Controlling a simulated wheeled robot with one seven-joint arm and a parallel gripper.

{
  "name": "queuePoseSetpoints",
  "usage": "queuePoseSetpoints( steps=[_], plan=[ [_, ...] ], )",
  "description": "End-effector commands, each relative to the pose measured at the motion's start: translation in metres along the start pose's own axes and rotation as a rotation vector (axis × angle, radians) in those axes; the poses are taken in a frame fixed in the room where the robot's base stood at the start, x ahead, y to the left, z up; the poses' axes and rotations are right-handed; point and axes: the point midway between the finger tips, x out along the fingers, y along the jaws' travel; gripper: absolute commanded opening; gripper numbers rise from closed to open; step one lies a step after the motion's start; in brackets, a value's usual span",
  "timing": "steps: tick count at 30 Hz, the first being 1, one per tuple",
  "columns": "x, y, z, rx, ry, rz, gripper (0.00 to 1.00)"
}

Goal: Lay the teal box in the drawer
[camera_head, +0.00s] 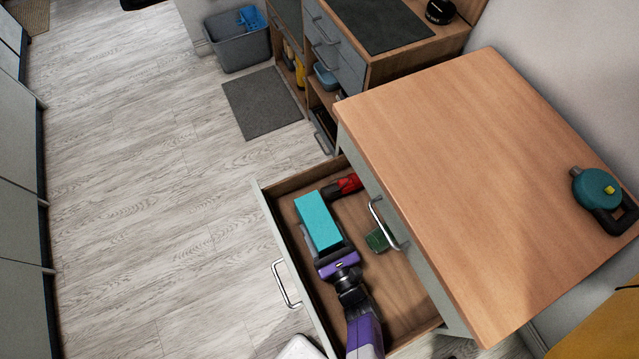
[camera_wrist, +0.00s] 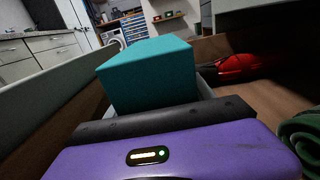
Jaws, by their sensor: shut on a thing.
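The teal box (camera_head: 317,220) is a plain block at the end of my arm, over the open drawer (camera_head: 408,297). My gripper (camera_head: 333,250) is purple and black and is shut on the teal box. In the wrist view the teal box (camera_wrist: 148,75) stands straight ahead of my gripper (camera_wrist: 160,112), between the drawer's walls. The fingers are mostly hidden by the box and the gripper body. I cannot tell whether the box touches the drawer floor.
A red and black tool (camera_head: 346,186) lies in the drawer's far end. A green item (camera_head: 377,240) lies near the cabinet side. The wooden cabinet top (camera_head: 470,170) overhangs to the right, with a teal round tool (camera_head: 596,188) on it. Bare drawer floor shows near the front end.

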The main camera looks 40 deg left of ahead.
Motion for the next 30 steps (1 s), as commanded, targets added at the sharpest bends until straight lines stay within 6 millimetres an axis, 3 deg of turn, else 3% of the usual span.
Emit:
queuePoseSetpoints(
  steps=[27, 28, 30],
  plan=[
    [0.0, 0.0, -0.011, 0.0, -0.001, 0.0, 0.09],
    [0.0, 0.0, -0.01, 0.0, -0.001, 0.0, 0.68],
    [0.0, 0.0, -0.01, 0.0, -0.001, 0.0, 0.81]
  ],
)
